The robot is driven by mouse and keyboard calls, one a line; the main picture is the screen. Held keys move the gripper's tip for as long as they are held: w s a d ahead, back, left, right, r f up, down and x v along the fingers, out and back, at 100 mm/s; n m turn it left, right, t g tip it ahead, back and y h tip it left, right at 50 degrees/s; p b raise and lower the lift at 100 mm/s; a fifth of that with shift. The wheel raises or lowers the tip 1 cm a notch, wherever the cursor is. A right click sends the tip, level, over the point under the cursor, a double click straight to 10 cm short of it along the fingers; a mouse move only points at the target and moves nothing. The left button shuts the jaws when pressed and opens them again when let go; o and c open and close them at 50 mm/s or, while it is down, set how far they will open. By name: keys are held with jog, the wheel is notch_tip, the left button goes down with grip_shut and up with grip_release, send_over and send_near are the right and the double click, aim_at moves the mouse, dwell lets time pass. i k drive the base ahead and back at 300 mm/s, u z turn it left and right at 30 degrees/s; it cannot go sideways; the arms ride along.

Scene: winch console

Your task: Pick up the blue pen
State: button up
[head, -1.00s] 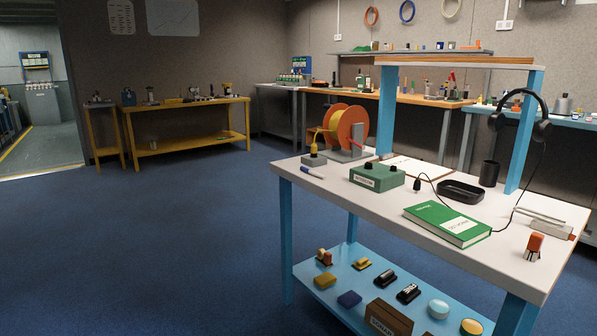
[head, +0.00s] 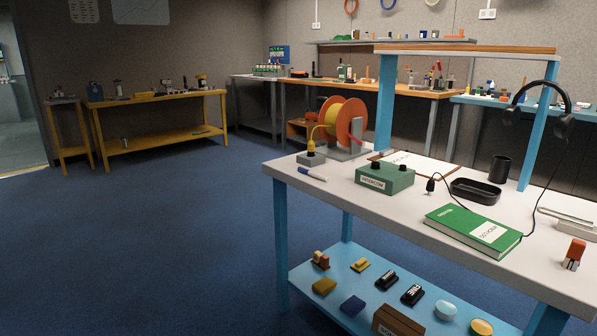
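The blue pen (head: 312,174) is a white-bodied pen with a blue end, lying flat on the white top of the blue-framed table (head: 400,225). It lies near the table's left front corner, in front of a grey block with a yellow plugged cable (head: 311,158) and left of the green intercom box (head: 385,178). The pen is fully visible and nothing touches it from above. My gripper is not in view.
The tabletop also holds an orange cable reel (head: 344,122), a green book (head: 473,231), a black tray (head: 475,191), a black cup (head: 499,169) and a headset (head: 540,100) on the frame. The blue lower shelf (head: 345,265) holds several small items. Blue floor (head: 160,240) at left is clear.

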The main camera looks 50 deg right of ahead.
aim_at(301, 169)
jog(key=i, duration=0.9)
jog(key=z, duration=0.2)
